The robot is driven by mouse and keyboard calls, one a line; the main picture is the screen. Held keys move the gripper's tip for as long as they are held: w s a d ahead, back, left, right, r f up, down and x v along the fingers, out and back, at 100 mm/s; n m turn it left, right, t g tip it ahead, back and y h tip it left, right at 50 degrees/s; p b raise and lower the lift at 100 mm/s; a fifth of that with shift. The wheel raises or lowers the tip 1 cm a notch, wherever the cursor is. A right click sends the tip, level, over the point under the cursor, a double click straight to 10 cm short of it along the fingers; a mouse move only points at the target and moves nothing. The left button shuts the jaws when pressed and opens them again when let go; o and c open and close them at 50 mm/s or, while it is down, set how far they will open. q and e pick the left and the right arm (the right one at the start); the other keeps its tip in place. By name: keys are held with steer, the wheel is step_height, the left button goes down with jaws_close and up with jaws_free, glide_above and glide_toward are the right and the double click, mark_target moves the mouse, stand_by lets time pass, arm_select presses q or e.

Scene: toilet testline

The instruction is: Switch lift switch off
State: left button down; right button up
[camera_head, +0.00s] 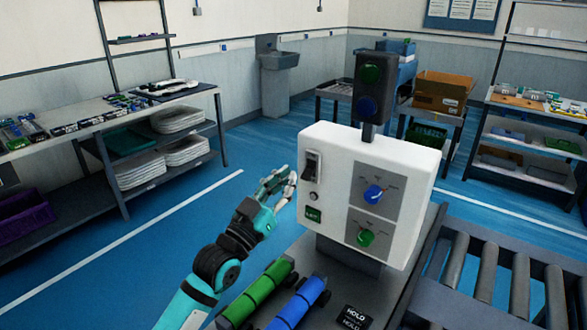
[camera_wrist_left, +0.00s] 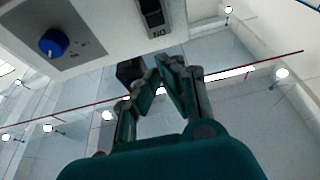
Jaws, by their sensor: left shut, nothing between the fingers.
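The white control box (camera_head: 400,158) stands on the station in the middle of the head view. A dark rocker switch (camera_head: 311,166) in a grey plate sits at the upper left of its face. I cannot tell which way the rocker is pressed. The switch also shows at the top of the left wrist view (camera_wrist_left: 152,10), above an upside-down label that seems to read ON. My left gripper (camera_head: 289,183) is shut and empty, just left of the box and slightly below the switch, apart from it. Its closed fingertips also show in the wrist view (camera_wrist_left: 164,68).
A blue knob (camera_head: 374,194) and a green knob (camera_head: 365,238) are on the box face, right of the switch. A signal light (camera_head: 369,88) rises behind the box. Green (camera_head: 262,289) and blue (camera_head: 300,303) cylinders lie below my gripper. A roller conveyor (camera_head: 490,275) is at right.

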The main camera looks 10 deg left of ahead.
arm_select(q)
steer(key=s+f, duration=0.1)
steer(key=f, duration=0.1)
steer(key=s+a+f+b, duration=0.1)
steer(key=f, duration=0.1)
steer(key=shift+s+a+f, duration=0.1)
steer(key=shift+s, duration=0.25)
arm_select(e)
steer(key=shift+w+f, duration=0.55)
steer(key=shift+f, duration=0.3)
steer(key=shift+a, duration=0.1)
